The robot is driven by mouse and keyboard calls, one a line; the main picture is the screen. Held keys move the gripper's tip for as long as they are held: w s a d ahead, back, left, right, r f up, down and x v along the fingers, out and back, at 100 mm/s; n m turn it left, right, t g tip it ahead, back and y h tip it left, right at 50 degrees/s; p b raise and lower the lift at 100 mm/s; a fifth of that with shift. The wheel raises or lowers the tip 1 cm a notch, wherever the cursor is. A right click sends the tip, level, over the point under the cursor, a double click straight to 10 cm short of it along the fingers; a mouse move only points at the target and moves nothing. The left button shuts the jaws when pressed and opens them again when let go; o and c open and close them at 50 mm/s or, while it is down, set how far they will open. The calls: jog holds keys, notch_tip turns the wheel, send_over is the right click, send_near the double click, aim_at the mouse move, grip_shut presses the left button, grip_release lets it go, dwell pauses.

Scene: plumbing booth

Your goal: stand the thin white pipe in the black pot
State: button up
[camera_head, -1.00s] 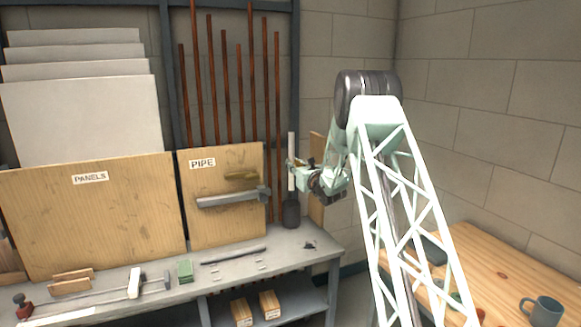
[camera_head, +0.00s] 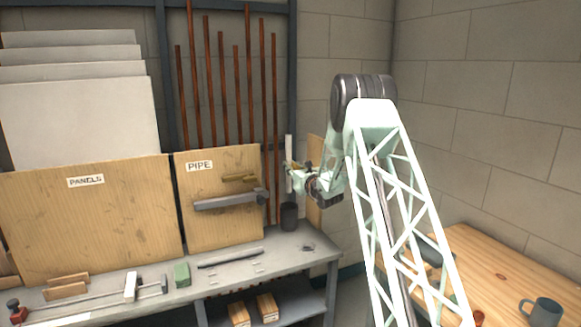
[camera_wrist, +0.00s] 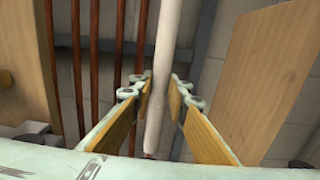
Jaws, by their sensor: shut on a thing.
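In the wrist view my gripper (camera_wrist: 160,88) is shut on the white pipe (camera_wrist: 163,45), with one finger on each side. The pipe's lower part is dim and small in the head view, so I cannot tell whether its end is inside the pot or just above it.
Tall copper pipes (camera_head: 249,100) stand behind the pipe board (camera_head: 225,225), left of the pot. A grey bracket (camera_head: 228,201) sticks out from that board. The bench (camera_head: 225,278) holds a dark rod and a green block (camera_head: 182,274). A wooden table (camera_head: 510,270) with a mug (camera_head: 541,312) is at right.

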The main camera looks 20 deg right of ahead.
jog(key=shift+f+b, duration=1.5)
jog(key=shift+f, duration=5.4)
jog(key=o, duration=1)
jog(key=shift+c, duration=0.2)
jog(key=shift+s, duration=0.1)
send_near(290, 182)
notch_tip(290, 182, down, 6)
jog(key=s, duration=0.2)
jog(key=shift+s+r, duration=0.2)
jog(key=shift+s, duration=0.15)
